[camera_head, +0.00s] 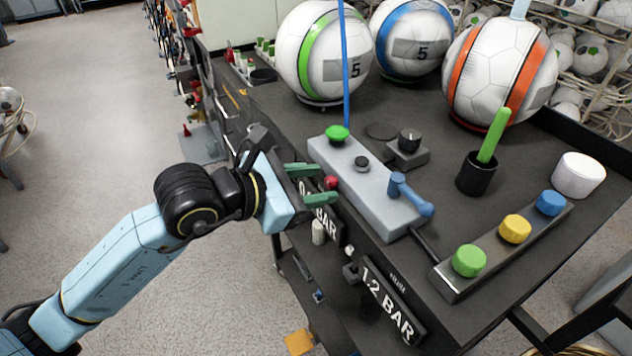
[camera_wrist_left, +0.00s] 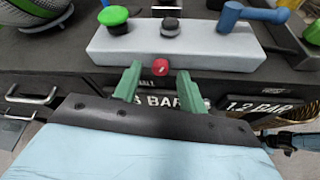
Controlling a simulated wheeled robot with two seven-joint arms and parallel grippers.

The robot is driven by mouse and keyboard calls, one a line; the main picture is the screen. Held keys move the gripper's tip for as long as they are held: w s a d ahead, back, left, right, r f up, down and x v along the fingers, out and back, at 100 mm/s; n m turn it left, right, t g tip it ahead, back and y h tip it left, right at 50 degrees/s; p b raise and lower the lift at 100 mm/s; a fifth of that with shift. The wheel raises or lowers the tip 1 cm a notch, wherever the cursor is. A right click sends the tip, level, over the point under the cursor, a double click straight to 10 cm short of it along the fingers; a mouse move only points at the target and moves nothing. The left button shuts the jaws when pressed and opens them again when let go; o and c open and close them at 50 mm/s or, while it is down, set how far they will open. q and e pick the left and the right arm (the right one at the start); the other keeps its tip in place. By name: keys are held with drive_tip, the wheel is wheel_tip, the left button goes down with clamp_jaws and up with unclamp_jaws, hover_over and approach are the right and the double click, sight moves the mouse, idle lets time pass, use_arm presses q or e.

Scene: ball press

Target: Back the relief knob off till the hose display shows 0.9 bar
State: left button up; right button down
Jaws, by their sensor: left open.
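A grey block (camera_head: 375,190) on the dark bench carries a red knob (camera_head: 331,182) on its front edge and a black knob (camera_head: 362,163) on top. I cannot tell from any label which is the relief knob. My left gripper (camera_head: 327,184) is open, its green fingers either side of the red knob with gaps visible. The red knob also shows in the left wrist view (camera_wrist_left: 160,67). A display (camera_head: 323,222) below is partly covered by the gripper; only its end and BAR read clearly. Another display (camera_head: 388,305) reads 1.2 BAR.
The block also has a green button (camera_head: 337,133) and a blue lever (camera_head: 408,193). A thin blue upright (camera_head: 346,70) rises behind it. Footballs stand at the back. Coloured caps sit on a rail (camera_head: 450,284) at right. Open floor lies left of the bench.

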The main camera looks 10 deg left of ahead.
use_arm(q)
drive_tip(key=shift+w+d+f, duration=0.15)
drive_tip(key=shift+w+d, duration=0.05)
drive_tip(key=shift+d, duration=0.05)
use_arm(e)
drive_tip(key=shift+w+a, duration=0.15)
drive_tip(key=shift+a, duration=0.1)
use_arm(q)
drive_tip(key=c, duration=0.8)
clamp_jaws()
use_arm(e)
drive_tip(key=shift+s+d, duration=0.2)
drive_tip(key=shift+d, duration=0.45)
